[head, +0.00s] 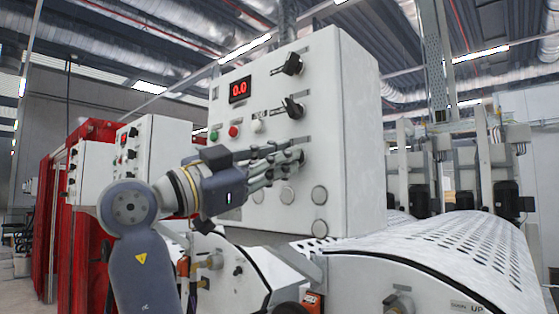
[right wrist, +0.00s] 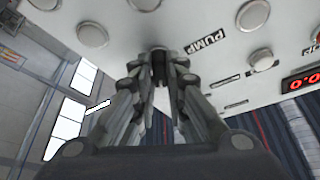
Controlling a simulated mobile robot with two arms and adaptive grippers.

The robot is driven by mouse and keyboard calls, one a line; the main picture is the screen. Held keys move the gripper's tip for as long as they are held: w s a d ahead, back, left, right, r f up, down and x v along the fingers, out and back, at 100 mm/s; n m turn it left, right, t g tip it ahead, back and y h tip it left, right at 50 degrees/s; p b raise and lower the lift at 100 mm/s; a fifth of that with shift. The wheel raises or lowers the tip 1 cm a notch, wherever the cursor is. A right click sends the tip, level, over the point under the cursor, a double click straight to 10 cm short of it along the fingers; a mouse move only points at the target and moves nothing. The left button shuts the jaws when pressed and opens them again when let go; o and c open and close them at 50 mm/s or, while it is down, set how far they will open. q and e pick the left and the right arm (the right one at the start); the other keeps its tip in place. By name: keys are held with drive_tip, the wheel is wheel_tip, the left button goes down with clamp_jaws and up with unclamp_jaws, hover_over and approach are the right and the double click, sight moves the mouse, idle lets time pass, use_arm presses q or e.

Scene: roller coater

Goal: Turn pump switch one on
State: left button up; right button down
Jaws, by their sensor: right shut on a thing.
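The white control box (head: 355,130) carries black rotary switches. My right gripper (head: 290,160) reaches in from the left to its front face, below two other black switches. In the right wrist view, its fingers (right wrist: 160,58) are closed together around a small dark switch knob (right wrist: 158,49) beside the "PUMP" label (right wrist: 206,42). Most of the knob is hidden by the fingers, so I cannot tell which way it points. In the head view the fingers hide it too. My left gripper is not in view.
Two black switches (head: 293,64) and (head: 293,107) sit above my gripper. A red 0.0 display (head: 240,89), green button (head: 214,135) and red button (head: 233,131) are to the left. Round blank caps (head: 319,195) lie below. A perforated roller cover (head: 450,260) extends at lower right.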

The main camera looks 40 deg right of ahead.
drive_tip(key=c, duration=1.6)
unclamp_jaws()
drive_tip(key=v, duration=1.2)
